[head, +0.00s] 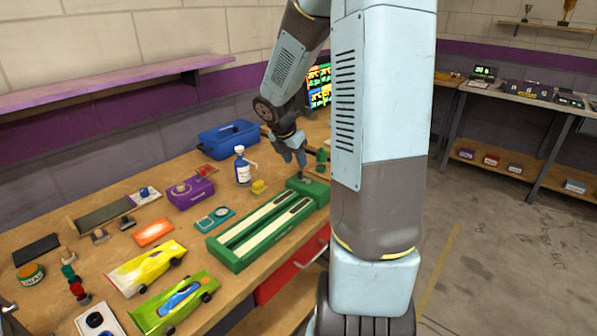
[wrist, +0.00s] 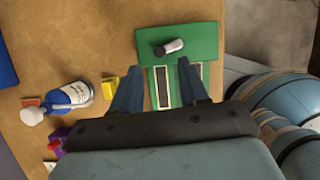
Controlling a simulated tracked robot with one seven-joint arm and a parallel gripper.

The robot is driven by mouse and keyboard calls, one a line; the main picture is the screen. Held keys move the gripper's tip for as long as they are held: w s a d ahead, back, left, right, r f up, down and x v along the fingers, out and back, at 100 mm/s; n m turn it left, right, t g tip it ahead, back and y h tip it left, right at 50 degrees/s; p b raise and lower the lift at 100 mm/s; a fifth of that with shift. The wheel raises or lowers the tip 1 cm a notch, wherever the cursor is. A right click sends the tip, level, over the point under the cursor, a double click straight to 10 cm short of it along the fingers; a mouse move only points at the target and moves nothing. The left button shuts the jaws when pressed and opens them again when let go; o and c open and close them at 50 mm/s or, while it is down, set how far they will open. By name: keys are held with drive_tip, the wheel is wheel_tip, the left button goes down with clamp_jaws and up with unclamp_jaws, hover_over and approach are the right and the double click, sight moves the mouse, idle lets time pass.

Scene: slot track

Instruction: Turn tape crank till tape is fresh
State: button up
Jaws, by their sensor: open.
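My gripper (head: 294,158) is open and empty above the far end of a long green track (head: 228,258) with two pale slotted lanes. In the wrist view its blue fingers (wrist: 160,84) are spread apart over the track's end. A small grey cylindrical knob or handle (wrist: 169,47) sits on the green end block (wrist: 205,38), ahead of the fingertips and apart from them. I cannot tell whether it is the tape crank. A purple box (head: 197,194) with a yellowish knob on top stands left of the track. No tape is clearly recognisable.
A white-and-blue bottle (head: 242,170) and yellow block (head: 259,187) stand just left of my gripper. A blue tote (head: 228,139) is behind. Yellow (head: 146,268) and green (head: 175,303) toy cars lie front left. A dark board (head: 104,213), teal item (head: 214,219) and orange piece (head: 153,232) lie between.

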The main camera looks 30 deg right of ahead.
sight(299, 172)
drive_tip(key=shift+x, duration=3.1)
drive_tip(key=shift+c, duration=0.4)
clamp_jaws()
